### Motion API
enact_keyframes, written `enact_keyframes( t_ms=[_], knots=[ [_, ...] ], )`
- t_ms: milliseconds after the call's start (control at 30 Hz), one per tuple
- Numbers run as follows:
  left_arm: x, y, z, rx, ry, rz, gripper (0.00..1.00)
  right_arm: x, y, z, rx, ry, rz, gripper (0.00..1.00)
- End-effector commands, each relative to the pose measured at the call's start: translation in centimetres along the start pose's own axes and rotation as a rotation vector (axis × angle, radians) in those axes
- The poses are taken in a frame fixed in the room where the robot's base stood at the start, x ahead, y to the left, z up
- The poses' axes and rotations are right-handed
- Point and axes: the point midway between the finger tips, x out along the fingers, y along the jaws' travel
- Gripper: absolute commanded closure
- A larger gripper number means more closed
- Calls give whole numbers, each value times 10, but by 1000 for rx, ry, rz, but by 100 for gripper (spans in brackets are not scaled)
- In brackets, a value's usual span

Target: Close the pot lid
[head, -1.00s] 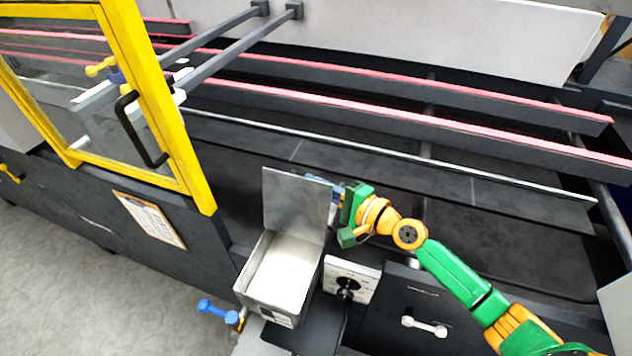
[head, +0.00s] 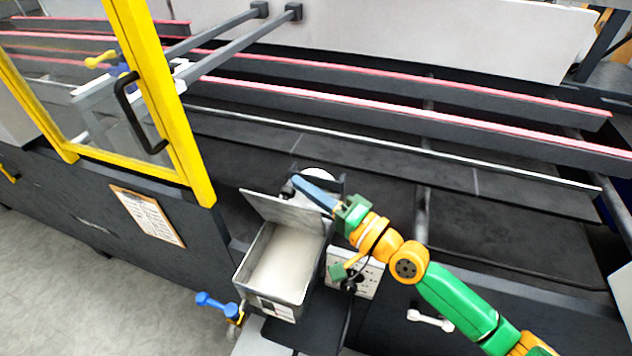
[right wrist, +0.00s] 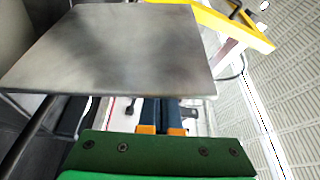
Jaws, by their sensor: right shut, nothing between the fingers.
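The pot is an open grey metal box (head: 240,282) with whitish contents, at the lower middle of the head view. In the right wrist view the lid (right wrist: 115,50) fills the upper left and hides the fingertips. My left gripper is not in view.
A white panel with a black knob (head: 356,282) stands right of the pot. A blue-handled knob (head: 212,305) is at its lower left. A yellow-framed guard door (head: 195,175) stands at left. Dark rails with red strips (head: 400,112) run behind.

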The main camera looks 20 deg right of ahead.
Motion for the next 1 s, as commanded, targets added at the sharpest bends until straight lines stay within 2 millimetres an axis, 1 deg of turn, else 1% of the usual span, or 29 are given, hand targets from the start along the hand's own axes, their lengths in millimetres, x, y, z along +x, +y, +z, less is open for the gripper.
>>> enact_keyframes(
  t_ms=[33, 267, 533, 767, 1000],
  knots=[
    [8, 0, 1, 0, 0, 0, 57, -2, 4, 6, -37, -1, -15, 100],
    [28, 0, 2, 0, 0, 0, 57, -12, 0, 30, -240, -1, -97, 100],
    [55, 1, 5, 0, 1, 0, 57, -24, 4, 60, -480, -1, -192, 100],
    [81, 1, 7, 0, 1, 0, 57, -34, 14, 85, -682, -2, -273, 100],
    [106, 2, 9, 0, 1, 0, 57, -42, 28, 106, -884, -2, -353, 100]
  ],
)
